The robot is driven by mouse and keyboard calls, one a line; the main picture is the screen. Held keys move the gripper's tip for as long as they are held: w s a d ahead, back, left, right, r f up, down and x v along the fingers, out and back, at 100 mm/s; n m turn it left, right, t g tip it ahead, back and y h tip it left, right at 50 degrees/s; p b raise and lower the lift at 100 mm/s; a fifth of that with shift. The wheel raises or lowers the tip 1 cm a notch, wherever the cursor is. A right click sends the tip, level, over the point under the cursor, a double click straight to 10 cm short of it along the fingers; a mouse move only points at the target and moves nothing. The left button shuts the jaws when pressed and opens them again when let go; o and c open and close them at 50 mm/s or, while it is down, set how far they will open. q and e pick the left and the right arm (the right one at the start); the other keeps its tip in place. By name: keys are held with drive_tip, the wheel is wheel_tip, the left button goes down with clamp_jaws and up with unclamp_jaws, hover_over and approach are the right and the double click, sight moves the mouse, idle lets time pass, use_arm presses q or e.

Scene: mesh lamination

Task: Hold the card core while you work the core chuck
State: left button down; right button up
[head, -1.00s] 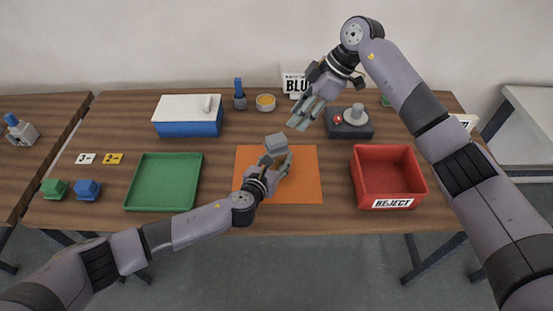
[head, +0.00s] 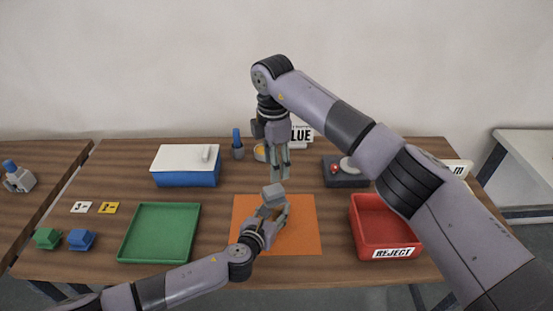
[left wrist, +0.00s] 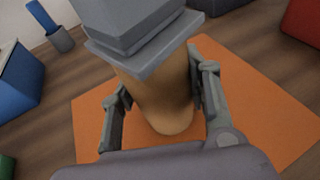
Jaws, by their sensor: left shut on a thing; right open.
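The card core (left wrist: 165,105) is a tan cylinder standing between my left fingers. My left gripper (head: 272,212) is shut on it above the orange mat; its fingers also flank the core in the left wrist view (left wrist: 160,102). A grey stepped block, apparently the core chuck (head: 273,191), caps the core's top end. The chuck fills the upper part of the left wrist view (left wrist: 140,35). My right gripper (head: 281,174) is open and empty, pointing down just above the chuck in the head view. Whether it touches the chuck I cannot tell.
The orange mat (head: 300,240) lies under the core. A green tray (head: 135,258) is left, a red REJECT bin (head: 375,250) right. Behind are a blue box with white lid (head: 186,176), a blue-handled tool in a pot (head: 237,148) and a dark control box (head: 340,180).

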sight(274, 189)
wheel_tip(274, 189, down, 10)
drive_tip(key=shift+r, duration=0.1)
drive_tip(key=shift+c, duration=0.4)
clamp_jaws()
idle(0.9)
drive_tip(key=shift+r, duration=0.15)
idle(0.5)
drive_tip(key=shift+r, duration=1.45)
drive_tip(key=shift+r, duration=0.1)
